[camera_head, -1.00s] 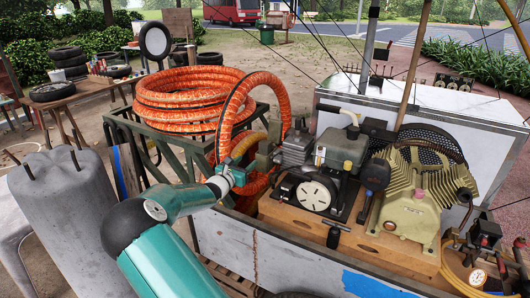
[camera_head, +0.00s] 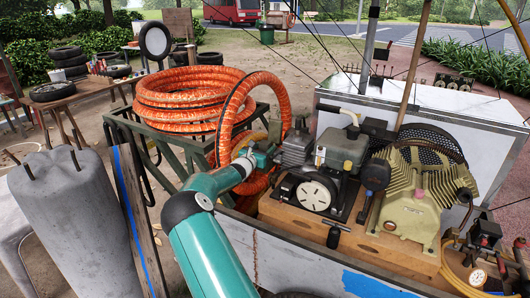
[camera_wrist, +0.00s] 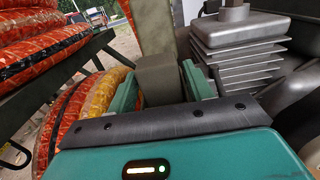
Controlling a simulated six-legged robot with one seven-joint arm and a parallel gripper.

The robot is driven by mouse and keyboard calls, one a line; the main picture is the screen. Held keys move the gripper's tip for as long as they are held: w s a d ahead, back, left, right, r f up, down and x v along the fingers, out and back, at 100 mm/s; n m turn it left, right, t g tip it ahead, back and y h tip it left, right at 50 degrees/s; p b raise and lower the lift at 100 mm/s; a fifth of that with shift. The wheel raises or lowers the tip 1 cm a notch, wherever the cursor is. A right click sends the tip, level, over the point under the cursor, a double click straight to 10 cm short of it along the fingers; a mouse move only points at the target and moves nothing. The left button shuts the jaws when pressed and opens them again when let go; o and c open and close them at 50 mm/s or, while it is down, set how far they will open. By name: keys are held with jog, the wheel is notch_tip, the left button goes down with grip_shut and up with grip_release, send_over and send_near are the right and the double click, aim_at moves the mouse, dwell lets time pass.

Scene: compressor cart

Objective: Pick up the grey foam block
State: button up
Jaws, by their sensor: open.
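A dull grey-olive block, which looks like the grey foam block (camera_wrist: 158,82), sits between the two teal fingers of my gripper (camera_wrist: 160,72) in the wrist view. The fingers stand apart on either side of it. I cannot tell whether they touch it. The lower part of the block is hidden behind my gripper's dark front edge. In the head view my gripper (camera_head: 264,152) is beside the orange hose coil and left of the finned engine. The block cannot be made out clearly there.
An orange hose (camera_head: 224,118) loops close to my gripper on its left. A grey finned engine part (camera_wrist: 240,50) stands close on the right. The compressor (camera_head: 415,190) and cart wall (camera_head: 290,262) lie to the right. A concrete-like grey block (camera_head: 65,215) stands at the left.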

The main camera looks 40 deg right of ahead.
jog(key=c, duration=0.7)
jog(key=shift+r, duration=0.1)
